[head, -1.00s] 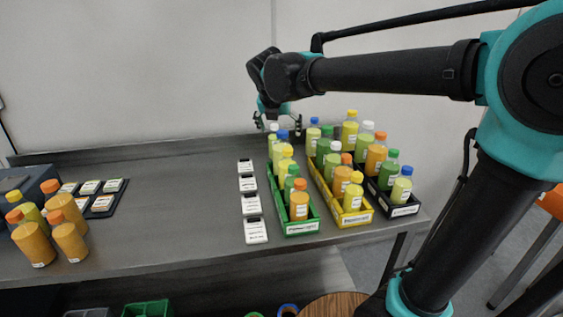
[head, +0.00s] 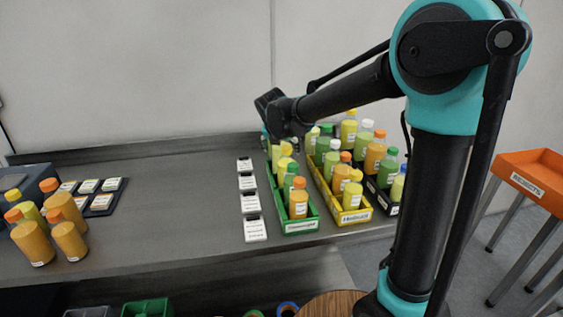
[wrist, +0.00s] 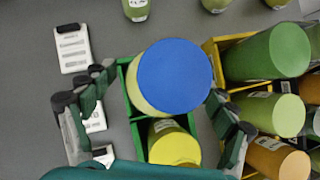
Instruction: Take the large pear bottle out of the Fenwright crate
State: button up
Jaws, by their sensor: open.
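The Fenwright crate is the green crate (head: 300,227) on the bench; its front label is small and hard to read. It holds a row of bottles with differently coloured caps. My gripper (head: 282,141) is over its far end and hides the bottle there in the head view. In the wrist view, a large blue-capped bottle with a pale yellow-green body (wrist: 150,98), seemingly the large pear bottle, stands in the green crate (wrist: 127,92). My open gripper (wrist: 163,92) has one finger on each side of it, with visible gaps. A yellow-capped bottle (wrist: 174,145) stands just in front.
A yellow crate (head: 352,218) full of bottles stands close on the right, with a dark crate (head: 385,200) beyond it. White cards (head: 255,229) lie left of the green crate. Several orange-capped bottles (head: 34,243) stand far left. The bench middle is clear.

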jog(key=shift+w+f, duration=0.15)
jog(key=shift+f, duration=0.05)
jog(key=shift+c, duration=0.6)
jog(key=c, duration=1.7)
jog(key=shift+r, duration=0.1)
